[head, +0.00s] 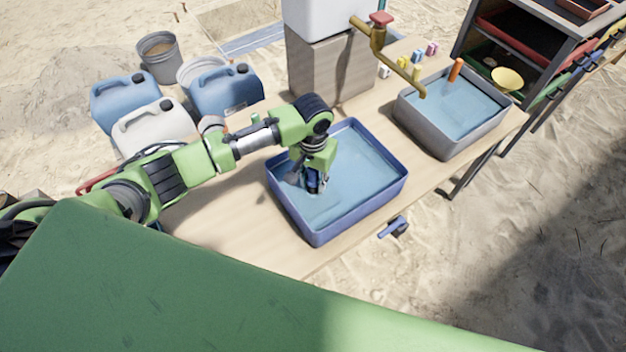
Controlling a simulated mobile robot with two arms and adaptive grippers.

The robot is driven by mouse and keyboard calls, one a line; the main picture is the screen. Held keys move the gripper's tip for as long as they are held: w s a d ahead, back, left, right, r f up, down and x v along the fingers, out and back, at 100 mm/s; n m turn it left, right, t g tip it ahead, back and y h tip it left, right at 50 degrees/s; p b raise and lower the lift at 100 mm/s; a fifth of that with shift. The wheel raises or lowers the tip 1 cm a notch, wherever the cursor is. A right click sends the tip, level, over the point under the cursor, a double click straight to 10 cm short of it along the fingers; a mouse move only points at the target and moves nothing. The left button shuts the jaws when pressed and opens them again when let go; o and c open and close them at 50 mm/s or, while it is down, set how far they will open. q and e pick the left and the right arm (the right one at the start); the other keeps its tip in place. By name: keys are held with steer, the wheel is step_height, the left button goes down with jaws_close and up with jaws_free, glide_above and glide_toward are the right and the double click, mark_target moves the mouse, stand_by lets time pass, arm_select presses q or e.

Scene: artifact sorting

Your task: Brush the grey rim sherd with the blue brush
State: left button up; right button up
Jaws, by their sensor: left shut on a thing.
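My left gripper (315,186) reaches down into the blue basin (318,238), its fingers low over the water. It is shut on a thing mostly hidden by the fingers. A small grey piece (293,178) shows at the left of the fingers and looks like the grey rim sherd, but it is too small to be sure. A blue handle-like thing with a dark part (392,228) shows just off the table's front edge. I cannot tell whether it is the blue brush or a fitting. My right gripper is not in view.
A grey basin (440,148) with water and an orange upright thing (455,70) stands at the right. Small coloured blocks (418,56) lie behind. Jerrycans (225,90) stand beyond the table (235,238), whose front left is bare.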

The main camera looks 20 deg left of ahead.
arm_select(q)
steer(key=shift+f, duration=0.75)
stand_by(0.5)
